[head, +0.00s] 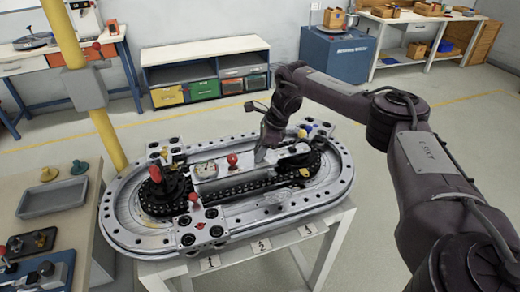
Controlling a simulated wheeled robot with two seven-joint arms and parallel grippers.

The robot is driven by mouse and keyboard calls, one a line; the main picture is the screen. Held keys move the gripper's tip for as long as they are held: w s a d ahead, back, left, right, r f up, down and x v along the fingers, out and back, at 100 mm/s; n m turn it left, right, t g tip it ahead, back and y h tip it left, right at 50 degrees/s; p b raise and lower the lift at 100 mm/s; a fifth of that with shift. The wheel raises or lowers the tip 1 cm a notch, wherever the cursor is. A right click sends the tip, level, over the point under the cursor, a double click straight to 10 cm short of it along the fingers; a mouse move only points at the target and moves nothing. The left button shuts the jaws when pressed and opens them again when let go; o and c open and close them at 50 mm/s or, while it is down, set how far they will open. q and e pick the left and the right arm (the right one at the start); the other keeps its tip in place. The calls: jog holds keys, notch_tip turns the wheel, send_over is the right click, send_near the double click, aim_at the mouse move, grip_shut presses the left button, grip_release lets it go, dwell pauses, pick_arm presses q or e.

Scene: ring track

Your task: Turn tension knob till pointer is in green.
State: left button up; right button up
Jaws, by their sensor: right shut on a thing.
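The ring track (118,215) is a grey metal oval on a white stand, with a dark chain inside it. My right gripper (261,157) reaches down to the plate in the middle of the track. It is shut on a small part there, which appears to be the tension knob; the fingers mostly hide it. A pale dial (206,169) sits on the plate left of the gripper; its pointer and any green zone are too small to read. A red-topped lever (232,160) stands between dial and gripper. My left gripper is not in view.
Another red knob (193,197) stands at the track's front left, and a dark sprocket (166,185) at its left end. A yellow post (108,135) rises behind the left side. A side table with a grey tray (52,198) stands at the left. The floor behind is clear.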

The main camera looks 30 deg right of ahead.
jog(key=shift+w+r+n+g, duration=0.1)
jog(key=shift+n+g, duration=0.2)
jog(key=shift+n, duration=0.5)
jog(key=o, duration=1)
jog(key=b+v, duration=0.1)
jog(key=v, duration=0.6)
jog(key=shift+d+r, duration=0.25)
jog(key=shift+r, duration=0.1)
